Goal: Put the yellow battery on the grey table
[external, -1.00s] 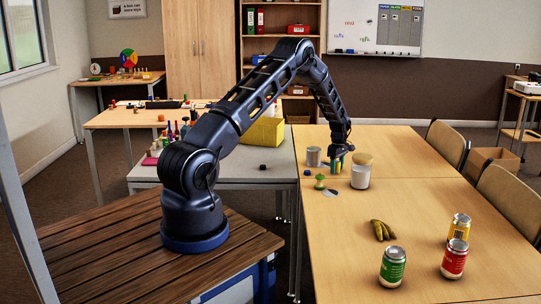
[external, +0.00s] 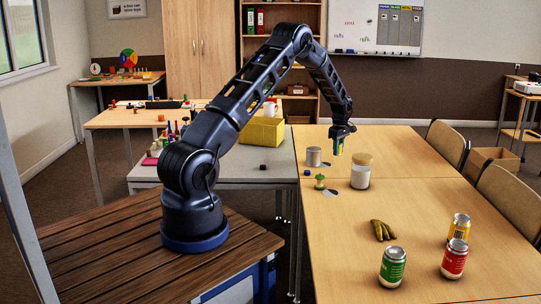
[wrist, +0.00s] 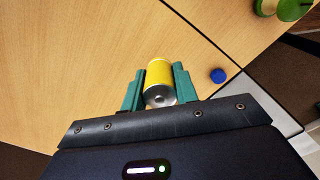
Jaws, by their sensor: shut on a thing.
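The yellow battery (wrist: 158,75) is between the two green fingers of my gripper (wrist: 159,92) in the wrist view, one finger against each side. In the external view my gripper (external: 340,142) hangs above the far part of the wooden table, and the yellow battery (external: 340,150) shows small and partly hidden below it. My gripper is shut on the battery and appears to hold it clear of the wooden top. The grey table (external: 272,181) stands to the left of the wooden tables, with bare surface on its near part.
A yellow box (external: 262,131) and a small black object (external: 263,167) are on the grey table. Bananas (external: 382,230) and several cans are nearer.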

